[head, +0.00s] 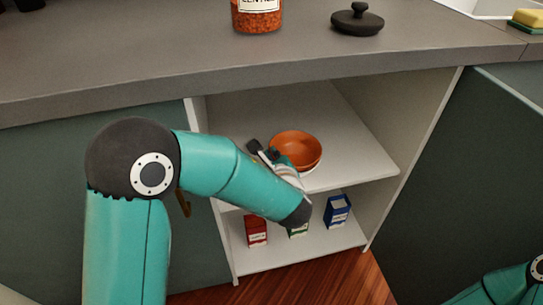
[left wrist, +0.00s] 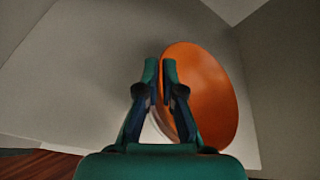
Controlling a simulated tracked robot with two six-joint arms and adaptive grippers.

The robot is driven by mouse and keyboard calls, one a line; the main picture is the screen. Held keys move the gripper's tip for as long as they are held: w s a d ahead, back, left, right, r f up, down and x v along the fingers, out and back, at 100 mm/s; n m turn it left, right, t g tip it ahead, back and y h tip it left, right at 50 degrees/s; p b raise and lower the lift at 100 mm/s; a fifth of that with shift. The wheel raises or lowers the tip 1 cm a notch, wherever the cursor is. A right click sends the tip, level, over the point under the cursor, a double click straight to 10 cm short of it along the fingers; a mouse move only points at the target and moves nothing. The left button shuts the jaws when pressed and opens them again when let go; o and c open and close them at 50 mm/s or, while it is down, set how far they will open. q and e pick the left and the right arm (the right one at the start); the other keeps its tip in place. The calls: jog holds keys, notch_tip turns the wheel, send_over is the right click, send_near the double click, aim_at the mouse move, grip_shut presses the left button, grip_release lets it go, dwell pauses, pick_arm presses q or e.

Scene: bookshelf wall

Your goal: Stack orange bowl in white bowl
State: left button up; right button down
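The orange bowl (head: 297,148) is at the upper shelf of the open cabinet, slightly tilted. A pale edge, seemingly the white bowl (head: 309,170), shows just under its right side; most of it is hidden by the orange bowl and my arm. My left gripper (head: 262,152) is at the orange bowl's left rim. In the left wrist view, its two fingers (left wrist: 160,72) are close together with the orange bowl's rim (left wrist: 205,95) between them. A pale curved edge shows below, between the fingers. Whether the bowls touch is unclear. My right gripper is outside the view.
The upper shelf (head: 355,150) has side walls close by and free room at its right. Several small boxes, including a red one (head: 256,231) and a blue one (head: 337,210), stand on the lower shelf. A lentil jar (head: 257,14) and dark lid (head: 357,19) are on the counter.

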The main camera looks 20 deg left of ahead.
pick_arm(q)
jog(key=o, duration=0.4)
jog(key=shift+f, duration=0.2)
jog(key=shift+r+p, duration=0.55)
jog(key=shift+p, duration=0.2)
jog(key=shift+s+d+r+p, duration=0.2)
jog(key=shift+s+r+p, duration=0.05)
jog(key=shift+r+p, duration=0.05)
jog(key=p+v, duration=0.2)
jog(key=v, duration=0.9)
jog(key=shift+s, duration=0.2)
